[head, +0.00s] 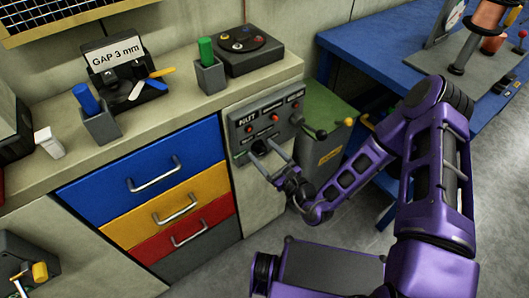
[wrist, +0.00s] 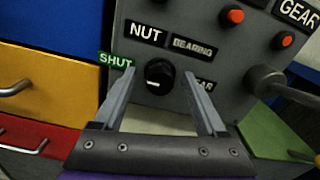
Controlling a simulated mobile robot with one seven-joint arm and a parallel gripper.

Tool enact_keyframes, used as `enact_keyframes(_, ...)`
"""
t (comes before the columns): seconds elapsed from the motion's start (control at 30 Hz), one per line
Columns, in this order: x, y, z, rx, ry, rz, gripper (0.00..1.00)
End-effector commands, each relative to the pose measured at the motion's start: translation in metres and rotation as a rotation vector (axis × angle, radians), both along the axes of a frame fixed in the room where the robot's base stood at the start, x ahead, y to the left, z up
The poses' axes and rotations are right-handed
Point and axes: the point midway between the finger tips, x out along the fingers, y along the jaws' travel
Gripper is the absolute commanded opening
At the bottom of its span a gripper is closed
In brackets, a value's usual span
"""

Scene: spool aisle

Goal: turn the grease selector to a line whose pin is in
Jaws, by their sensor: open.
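The grease panel (head: 267,122) is a grey box on the bench front. Its round black selector knob (wrist: 159,75) shows in the wrist view, with a short white mark low on its face. A green SHUT label (wrist: 115,60) is left of the knob, BEARING (wrist: 193,48) is above right, and a label ending in "AR" is partly hidden by the right finger. My gripper (head: 262,152) is open and empty, its fingertips showing either side of the knob; I see no contact. Red pins (wrist: 232,17) (wrist: 283,41) sit higher up; I cannot tell which are in.
A lever with a dark ball end (head: 320,133) sticks out at the panel's right. Left are blue, yellow and red drawers (head: 155,183) with bar handles. Tools and holders stand on the bench top (head: 165,112).

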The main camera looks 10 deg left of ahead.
Motion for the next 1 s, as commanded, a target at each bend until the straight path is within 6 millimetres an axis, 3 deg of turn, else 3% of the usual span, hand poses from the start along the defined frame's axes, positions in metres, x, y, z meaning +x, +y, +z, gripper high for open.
enact_keyframes(0.07,-0.0001,-0.0001,0.0001,0.000,0.000,0.000,0.74)
enact_keyframes(0.47,-0.0004,-0.0003,0.0000,-0.001,-0.001,0.000,0.02)
enact_keyframes(1.0,0.0002,-0.0012,0.0021,0.077,0.092,-0.002,0.00)
